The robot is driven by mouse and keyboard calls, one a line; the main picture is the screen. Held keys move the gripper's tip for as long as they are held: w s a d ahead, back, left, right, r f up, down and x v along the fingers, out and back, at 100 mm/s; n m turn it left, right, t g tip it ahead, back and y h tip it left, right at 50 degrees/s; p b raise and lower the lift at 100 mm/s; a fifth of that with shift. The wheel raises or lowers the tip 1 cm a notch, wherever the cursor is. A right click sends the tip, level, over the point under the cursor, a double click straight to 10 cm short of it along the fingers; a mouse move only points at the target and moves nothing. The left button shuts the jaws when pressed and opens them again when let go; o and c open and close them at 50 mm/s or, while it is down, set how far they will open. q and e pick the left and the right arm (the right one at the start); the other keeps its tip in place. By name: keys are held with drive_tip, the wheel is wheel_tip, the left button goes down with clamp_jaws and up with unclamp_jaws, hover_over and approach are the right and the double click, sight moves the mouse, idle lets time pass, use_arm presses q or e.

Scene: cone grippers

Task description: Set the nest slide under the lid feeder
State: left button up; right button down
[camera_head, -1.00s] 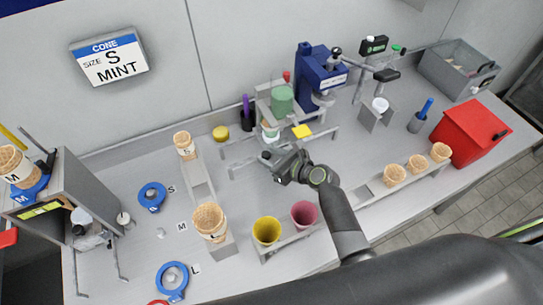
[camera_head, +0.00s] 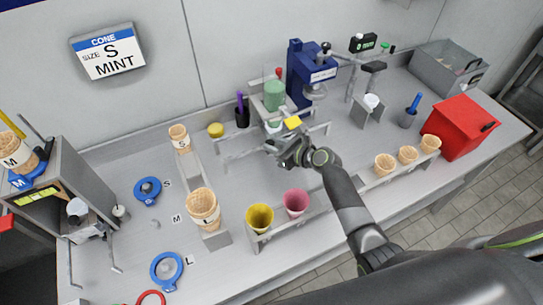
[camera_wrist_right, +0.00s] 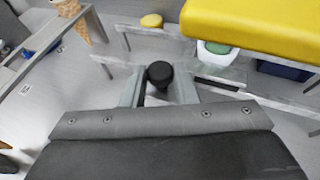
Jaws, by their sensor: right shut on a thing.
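The lid feeder (camera_head: 275,97) is a grey stand holding a green stack of lids, towards the back middle of the table. A small white cup with a green top (camera_head: 273,127) sits low on the nest slide's grey rails, at or just in front of the feeder's foot. The cup also shows in the right wrist view (camera_wrist_right: 216,50), partly behind a yellow block. My right gripper (camera_head: 272,146) is at the front of the rails. In the wrist view its grey fingers are shut on the slide's black knob (camera_wrist_right: 160,74). The nest itself is mostly hidden. My left gripper is out of view.
The yellow block (camera_head: 292,122) is right of the cup. A blue press (camera_head: 311,75) stands behind. Yellow (camera_head: 259,218) and pink (camera_head: 295,203) cups stand in front, cones (camera_head: 408,155) at right. The table left of the rails has some free room.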

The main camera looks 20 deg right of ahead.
drive_tip(key=c, duration=1.5)
unclamp_jaws()
drive_tip(key=shift+d, duration=0.1)
drive_tip(key=o, duration=0.3)
drive_tip(key=shift+o, duration=0.2)
drive_tip(key=shift+s+d+r, duration=0.2)
drive_tip(key=shift+s+d, duration=0.05)
drive_tip(key=shift+s, duration=0.15)
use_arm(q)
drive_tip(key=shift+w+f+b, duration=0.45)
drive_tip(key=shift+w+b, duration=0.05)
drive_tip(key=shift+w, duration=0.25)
use_arm(e)
drive_tip(key=v, duration=1.6)
drive_tip(key=shift+d, duration=0.15)
drive_tip(key=shift+s+r, duration=0.1)
drive_tip(key=shift+s, duration=0.05)
